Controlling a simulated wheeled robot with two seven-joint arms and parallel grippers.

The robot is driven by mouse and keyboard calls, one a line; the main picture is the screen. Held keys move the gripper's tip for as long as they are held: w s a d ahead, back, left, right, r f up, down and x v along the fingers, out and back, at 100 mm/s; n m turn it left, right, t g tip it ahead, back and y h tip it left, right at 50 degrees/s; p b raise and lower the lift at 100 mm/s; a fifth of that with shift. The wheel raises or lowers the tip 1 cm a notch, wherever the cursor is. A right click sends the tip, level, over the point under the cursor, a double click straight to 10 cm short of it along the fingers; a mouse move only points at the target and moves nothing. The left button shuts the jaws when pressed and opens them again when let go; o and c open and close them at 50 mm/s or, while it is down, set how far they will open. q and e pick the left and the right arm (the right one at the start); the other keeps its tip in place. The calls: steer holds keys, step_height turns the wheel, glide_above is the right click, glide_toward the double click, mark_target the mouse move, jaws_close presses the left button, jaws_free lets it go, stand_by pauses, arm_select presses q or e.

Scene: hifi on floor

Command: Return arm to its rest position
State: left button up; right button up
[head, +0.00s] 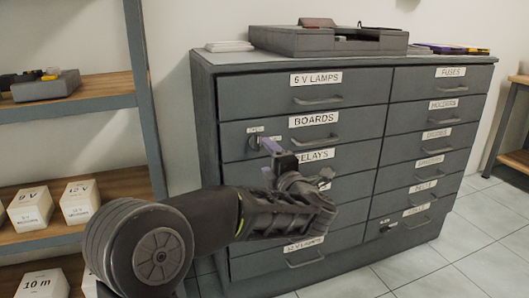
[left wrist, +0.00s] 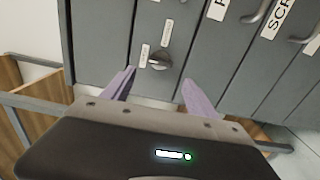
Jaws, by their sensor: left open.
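My left arm comes in low from the left in the head view and reaches towards the front of the grey drawer cabinet (head: 355,62). My left gripper (head: 269,160) has pale purple fingers and stands in front of the left drawer column, near the BOARDS and RELAYS drawers. In the left wrist view the gripper (left wrist: 160,90) is open, with nothing between its fingers. A dark knob (left wrist: 160,61) with two small labels shows beyond the fingertips, apparently not gripped. It also shows on the BOARDS drawer in the head view (head: 253,142). My right gripper is not in view.
The drawers look shut. A grey device (head: 330,40) lies on the cabinet top. Shelves (head: 70,113) with labelled boxes (head: 80,201) stand at the left, close to my arm. Tiled floor (head: 450,262) is clear at the lower right. Another shelf unit (head: 515,158) stands far right.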

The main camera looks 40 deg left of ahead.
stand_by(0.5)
